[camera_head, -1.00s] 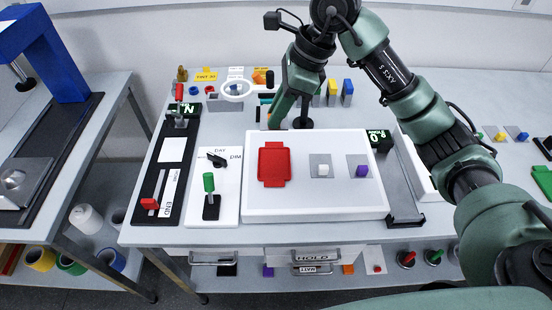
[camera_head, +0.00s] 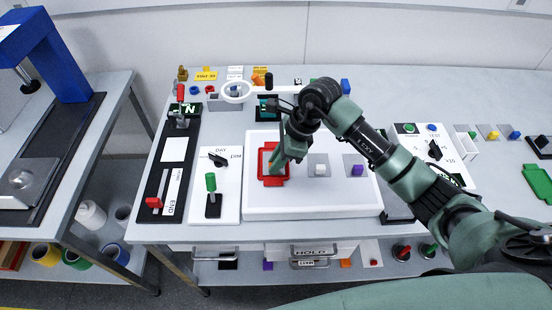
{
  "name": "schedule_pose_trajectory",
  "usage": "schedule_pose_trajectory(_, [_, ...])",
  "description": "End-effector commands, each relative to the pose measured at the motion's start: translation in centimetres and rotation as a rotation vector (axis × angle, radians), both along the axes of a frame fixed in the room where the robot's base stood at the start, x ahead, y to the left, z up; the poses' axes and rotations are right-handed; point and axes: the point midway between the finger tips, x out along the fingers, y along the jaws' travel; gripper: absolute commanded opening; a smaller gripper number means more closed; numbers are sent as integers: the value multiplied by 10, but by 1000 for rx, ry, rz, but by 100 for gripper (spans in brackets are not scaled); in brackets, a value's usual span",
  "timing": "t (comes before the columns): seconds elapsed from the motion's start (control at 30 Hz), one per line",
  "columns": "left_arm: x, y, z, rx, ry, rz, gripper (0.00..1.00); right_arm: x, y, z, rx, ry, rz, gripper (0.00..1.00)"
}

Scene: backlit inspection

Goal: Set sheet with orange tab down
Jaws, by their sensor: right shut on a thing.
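My right gripper (camera_head: 276,170) points down over the red tray (camera_head: 281,182) on the white light-box panel (camera_head: 300,205). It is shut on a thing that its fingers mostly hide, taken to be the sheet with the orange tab. The orange tab does not show clearly. A pale patch shows inside the red rim around the fingertips; whether the sheet touches the tray floor I cannot tell. A grey sheet with a white tab (camera_head: 320,170) and one with a purple tab (camera_head: 357,170) lie right of the tray. My left gripper is not in view.
Left of the panel are a switch plate with a green-handled lever (camera_head: 211,185) and a black plate with a red lever (camera_head: 154,202). A ring magnifier (camera_head: 237,90) stands behind. A button and knob board (camera_head: 434,150) is at right. The panel's front strip is clear.

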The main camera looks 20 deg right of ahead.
Motion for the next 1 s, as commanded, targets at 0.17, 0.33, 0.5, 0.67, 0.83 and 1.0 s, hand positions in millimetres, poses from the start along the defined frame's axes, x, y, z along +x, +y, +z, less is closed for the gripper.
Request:
schedule_pose_trajectory(0.17, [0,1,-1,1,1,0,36,0,0,0,1,-1,0,0])
schedule_pose_trajectory(0.33, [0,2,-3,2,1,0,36,0,0,-2,1,-1,0,29])
schedule_pose_trajectory(0.5, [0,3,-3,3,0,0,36,0,0,-1,1,-1,0,37])
schedule_pose_trajectory(0.67, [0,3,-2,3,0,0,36,0,0,-1,1,0,0,37])
schedule_pose_trajectory(0.83, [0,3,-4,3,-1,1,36,1,-4,9,0,-3,-1,37])
schedule_pose_trajectory(1.0, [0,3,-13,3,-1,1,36,-3,-17,39,-2,-7,-1,37])
